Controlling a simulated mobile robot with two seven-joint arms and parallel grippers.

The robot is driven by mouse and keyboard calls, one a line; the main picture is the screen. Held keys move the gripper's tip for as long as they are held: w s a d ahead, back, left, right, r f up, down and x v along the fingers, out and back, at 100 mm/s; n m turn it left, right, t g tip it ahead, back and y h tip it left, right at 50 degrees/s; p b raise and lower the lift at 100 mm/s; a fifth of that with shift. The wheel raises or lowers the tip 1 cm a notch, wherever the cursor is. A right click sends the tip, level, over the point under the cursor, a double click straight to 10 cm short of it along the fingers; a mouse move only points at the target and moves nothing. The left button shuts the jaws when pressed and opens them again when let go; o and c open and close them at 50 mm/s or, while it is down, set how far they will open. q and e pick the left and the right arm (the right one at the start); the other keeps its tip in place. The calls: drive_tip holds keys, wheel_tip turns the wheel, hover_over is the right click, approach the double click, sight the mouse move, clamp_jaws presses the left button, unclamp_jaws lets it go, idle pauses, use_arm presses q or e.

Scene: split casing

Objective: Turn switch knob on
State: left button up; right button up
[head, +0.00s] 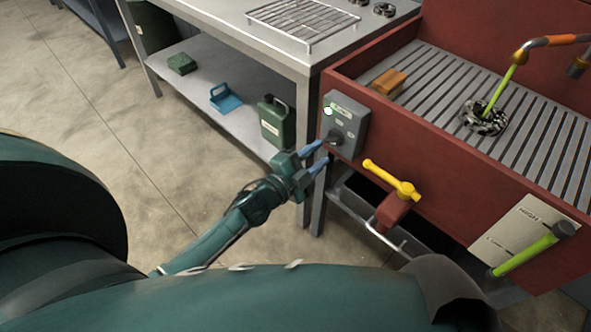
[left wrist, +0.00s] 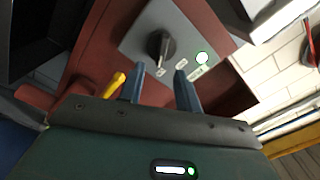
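The grey switch box (head: 346,121) is fixed to the front of the red sink unit, near its left corner. Its black knob (head: 332,138) sits low on the box, and a green-white light (head: 328,111) glows near the top. In the left wrist view the knob (left wrist: 160,46) stands just beyond the fingertips, and the lit lamp (left wrist: 201,58) is to its right. My left gripper (head: 325,153) is open, its two blue fingers pointing at the box. The fingers (left wrist: 160,72) look apart with nothing between them. My right gripper is not in view.
A yellow lever valve (head: 393,182) sticks out right of the box. A slatted grate (head: 500,110) with a brush-like item covers the sink.

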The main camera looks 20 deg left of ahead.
use_arm(q)
drive_tip(key=v, duration=0.9)
drive_tip(key=shift+w, duration=0.1)
